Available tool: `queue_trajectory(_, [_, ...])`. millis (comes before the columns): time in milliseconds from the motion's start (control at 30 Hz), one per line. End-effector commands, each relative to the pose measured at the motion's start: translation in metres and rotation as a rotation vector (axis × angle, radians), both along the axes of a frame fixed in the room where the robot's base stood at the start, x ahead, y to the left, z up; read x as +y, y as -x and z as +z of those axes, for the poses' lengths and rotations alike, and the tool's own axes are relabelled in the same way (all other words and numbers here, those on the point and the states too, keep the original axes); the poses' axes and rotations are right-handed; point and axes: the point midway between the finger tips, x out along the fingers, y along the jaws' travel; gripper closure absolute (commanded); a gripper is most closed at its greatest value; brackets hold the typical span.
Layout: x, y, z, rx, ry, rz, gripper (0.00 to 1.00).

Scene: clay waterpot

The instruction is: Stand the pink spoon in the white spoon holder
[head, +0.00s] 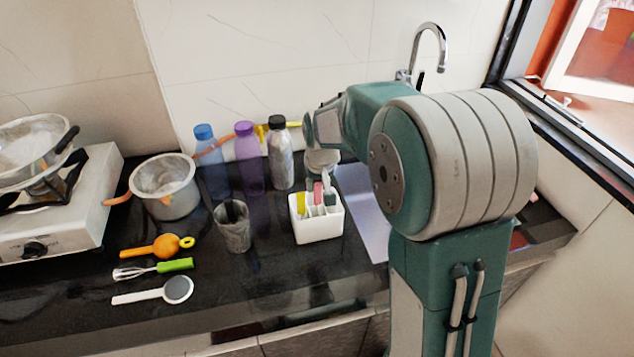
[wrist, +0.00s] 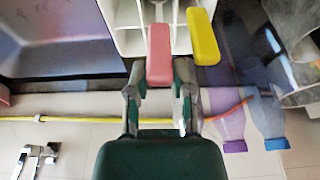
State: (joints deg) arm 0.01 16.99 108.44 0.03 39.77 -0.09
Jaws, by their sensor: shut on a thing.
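The white spoon holder (head: 318,227) stands on the dark counter and has several compartments. It also shows in the wrist view (wrist: 130,42), seen from above. My gripper (wrist: 159,78) is shut on the pink spoon (wrist: 159,52), with a finger on each side of its handle. In the head view the pink handle (head: 318,191) is upright over the holder's middle. The spoon's lower part is hidden, so I cannot tell how deep it sits. A yellow-handled utensil (head: 301,203) stands in the holder's left compartment, close beside the pink handle.
A sink (head: 366,207) lies right of the holder. A grey tumbler (head: 233,228) stands to its left, with bottles (head: 282,155) behind. A pot (head: 166,190) and stove (head: 60,205) are farther left. An orange utensil (head: 160,247), whisk (head: 155,269) and grey-headed utensil (head: 178,290) lie in front.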

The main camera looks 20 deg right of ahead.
Motion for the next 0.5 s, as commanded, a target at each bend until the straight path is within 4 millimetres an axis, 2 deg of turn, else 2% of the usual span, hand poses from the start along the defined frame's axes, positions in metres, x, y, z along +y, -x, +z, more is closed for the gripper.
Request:
queue_trajectory(33, [0.0,0.0,0.0,0.0,0.0,0.0,1.0])
queue_trajectory(67, [0.0,0.0,0.0,0.0,0.0,0.0,0.66])
queue_trajectory(100, [0.0,0.0,0.0,0.0,0.0,0.0,0.48])
queue_trajectory(133, [0.0,0.0,0.0,0.0,0.0,0.0,0.34])
queue_trajectory(167, [0.0,0.0,0.0,0.0,0.0,0.0,0.3])
queue_trajectory(500, [0.0,0.0001,0.0002,0.0,0.0,0.0,0.3])
